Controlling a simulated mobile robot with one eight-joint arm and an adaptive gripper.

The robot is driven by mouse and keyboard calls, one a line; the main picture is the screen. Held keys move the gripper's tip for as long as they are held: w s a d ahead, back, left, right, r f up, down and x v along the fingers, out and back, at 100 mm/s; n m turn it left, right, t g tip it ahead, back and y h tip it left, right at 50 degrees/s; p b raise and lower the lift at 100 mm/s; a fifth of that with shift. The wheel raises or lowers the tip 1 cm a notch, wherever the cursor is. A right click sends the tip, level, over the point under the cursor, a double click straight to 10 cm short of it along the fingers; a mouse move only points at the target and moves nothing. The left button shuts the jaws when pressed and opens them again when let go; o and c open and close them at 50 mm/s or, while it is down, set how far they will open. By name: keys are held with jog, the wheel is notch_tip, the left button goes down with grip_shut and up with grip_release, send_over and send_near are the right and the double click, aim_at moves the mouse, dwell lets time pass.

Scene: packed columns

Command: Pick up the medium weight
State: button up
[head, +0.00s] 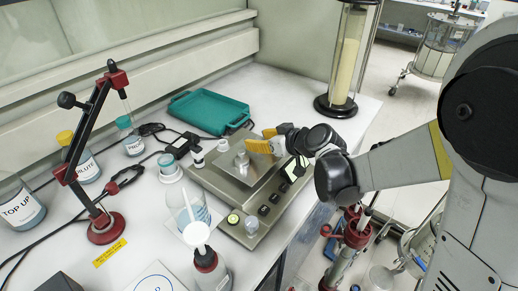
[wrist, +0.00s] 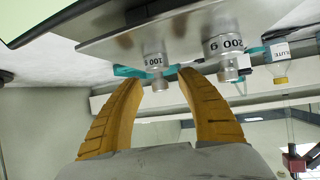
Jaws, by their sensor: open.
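In the wrist view, which is upside down, two silver weights stand on the metal pan (wrist: 120,35) of the balance. The one marked 100 g (wrist: 154,60) is seen between my gripper's (wrist: 160,76) yellow fingertips, beyond them. The one marked 200 g (wrist: 225,50) is just right of the right finger. No label says which is medium. In the head view my gripper (head: 265,140) is low over the right side of the pan, open, with nothing held. A small silver weight (head: 241,159) shows on the pan, left of the fingers; its marking is unreadable.
A teal tray (head: 208,111) lies behind the balance (head: 215,185). A glass column (head: 345,60) stands at the back right. A beaker (head: 187,205), bottles and a red-based stand (head: 106,228) are on the left and front. The bench ends to the right.

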jog(key=shift+r, duration=0.1)
grip_shut()
